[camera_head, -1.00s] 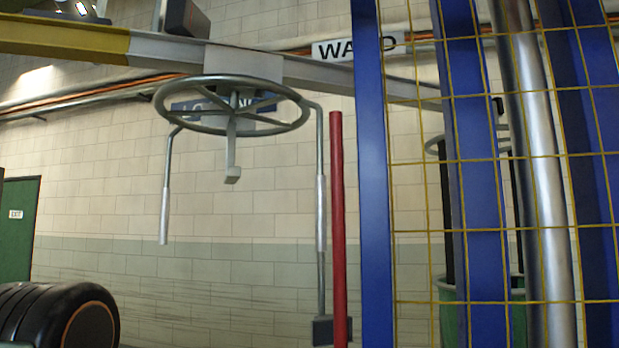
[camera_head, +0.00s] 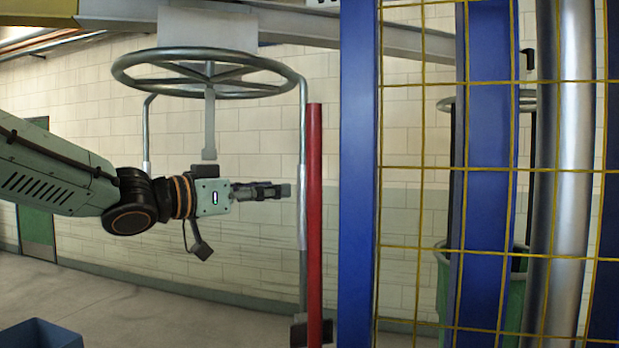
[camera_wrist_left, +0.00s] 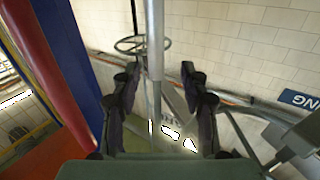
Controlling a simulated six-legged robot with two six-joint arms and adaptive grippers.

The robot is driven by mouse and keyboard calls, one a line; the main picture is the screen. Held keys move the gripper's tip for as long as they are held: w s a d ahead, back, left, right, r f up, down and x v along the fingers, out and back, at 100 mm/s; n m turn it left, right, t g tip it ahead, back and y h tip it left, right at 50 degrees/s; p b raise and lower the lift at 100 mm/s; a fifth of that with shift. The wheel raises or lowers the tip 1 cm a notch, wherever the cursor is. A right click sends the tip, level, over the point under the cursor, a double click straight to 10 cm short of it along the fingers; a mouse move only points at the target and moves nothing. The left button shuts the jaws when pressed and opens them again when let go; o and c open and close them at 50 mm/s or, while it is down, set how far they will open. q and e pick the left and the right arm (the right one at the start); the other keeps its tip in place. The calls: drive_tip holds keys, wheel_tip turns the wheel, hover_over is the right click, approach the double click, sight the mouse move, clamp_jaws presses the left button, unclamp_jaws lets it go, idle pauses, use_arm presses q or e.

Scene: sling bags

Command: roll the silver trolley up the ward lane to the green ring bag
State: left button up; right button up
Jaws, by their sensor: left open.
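What I take to be the silver trolley is the hanging frame under the overhead beam: a grey plate (camera_head: 207,28), a spoked ring (camera_head: 208,90) and silver rods hanging from it. My left gripper (camera_head: 288,190) is open, pointing right in the head view, with its tips near the right rod (camera_head: 303,225). In the left wrist view a silver rod (camera_wrist_left: 155,40) stands between the open fingers; contact cannot be told. The green ring bag (camera_head: 442,295) is partly hidden behind the mesh and a blue post on the right. My right gripper is not in view.
A red pole (camera_head: 314,230) stands just right of the rod, beside a blue post (camera_head: 357,180). Yellow mesh (camera_head: 420,167) and a silver pipe (camera_head: 558,180) fill the right. A blue bin (camera_head: 40,335) is at lower left. Open floor (camera_head: 140,310) lies below.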

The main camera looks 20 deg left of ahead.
sight(299, 188)
use_arm(q)
drive_tip(key=w+d, duration=0.2)
drive_tip(key=d, duration=0.1)
drive_tip(key=shift+p+x, duration=0.5)
drive_tip(key=shift+x, duration=1.6)
drive_tip(key=shift+w+a+f, duration=0.2)
drive_tip(key=shift+w+a, duration=0.2)
drive_tip(key=shift+w, duration=0.05)
drive_tip(key=c, duration=0.6)
drive_tip(key=shift+s+d+r, duration=0.2)
drive_tip(key=shift+s, duration=0.05)
clamp_jaws()
drive_tip(key=shift+w+a, duration=0.1)
drive_tip(key=shift+w, duration=0.1)
drive_tip(key=shift+s, duration=0.15)
